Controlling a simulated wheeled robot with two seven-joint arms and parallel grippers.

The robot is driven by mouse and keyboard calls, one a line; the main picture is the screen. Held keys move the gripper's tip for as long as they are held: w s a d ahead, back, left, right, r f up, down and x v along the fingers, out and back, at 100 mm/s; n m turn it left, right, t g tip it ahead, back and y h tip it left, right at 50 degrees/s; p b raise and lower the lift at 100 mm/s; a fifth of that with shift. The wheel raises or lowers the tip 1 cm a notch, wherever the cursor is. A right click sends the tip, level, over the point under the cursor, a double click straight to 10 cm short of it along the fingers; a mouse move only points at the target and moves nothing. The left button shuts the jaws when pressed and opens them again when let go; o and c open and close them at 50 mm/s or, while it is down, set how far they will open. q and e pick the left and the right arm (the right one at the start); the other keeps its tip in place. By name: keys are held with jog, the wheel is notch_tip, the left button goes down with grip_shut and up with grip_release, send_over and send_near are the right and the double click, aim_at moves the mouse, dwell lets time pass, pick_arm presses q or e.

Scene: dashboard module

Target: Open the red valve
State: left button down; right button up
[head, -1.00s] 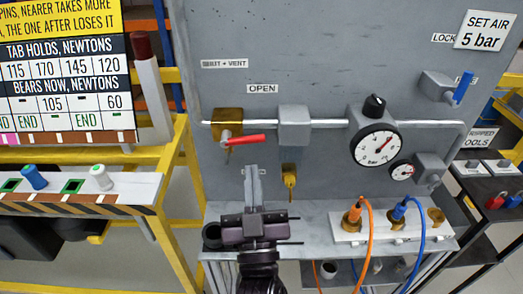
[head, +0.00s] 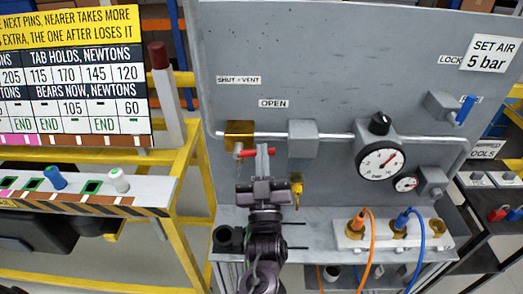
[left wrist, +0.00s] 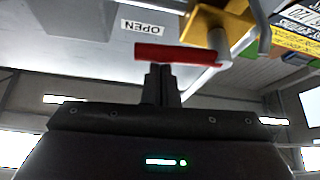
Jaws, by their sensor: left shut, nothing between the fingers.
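The red valve handle (head: 274,152) sticks out to the right, roughly level, below the brass valve body (head: 239,133) on the grey panel's pipe. It also shows in the left wrist view as a red bar (left wrist: 178,54) beside the brass body (left wrist: 236,22). My left gripper (head: 262,152) is shut and empty, with its fingers pointing up at the handle. In the left wrist view, the closed fingertips (left wrist: 160,70) end right at the bar's lower edge. I cannot tell whether they touch it. My right gripper is not in view.
An "OPEN" label (head: 273,103) and a "SHUT + VENT" label (head: 239,80) are above the valve. A pressure gauge (head: 380,162) and blue lever (head: 466,110) are at right. A small brass fitting (head: 297,187) hangs close right of my gripper. Orange and blue hoses (head: 414,245) stand lower right.

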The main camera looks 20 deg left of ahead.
pick_arm(q)
notch_tip(320, 180, down, 2)
jog(key=m+h, duration=0.2)
jog(key=m, duration=0.1)
jog(key=shift+d+t, duration=0.1)
jog(key=shift+t, duration=0.3)
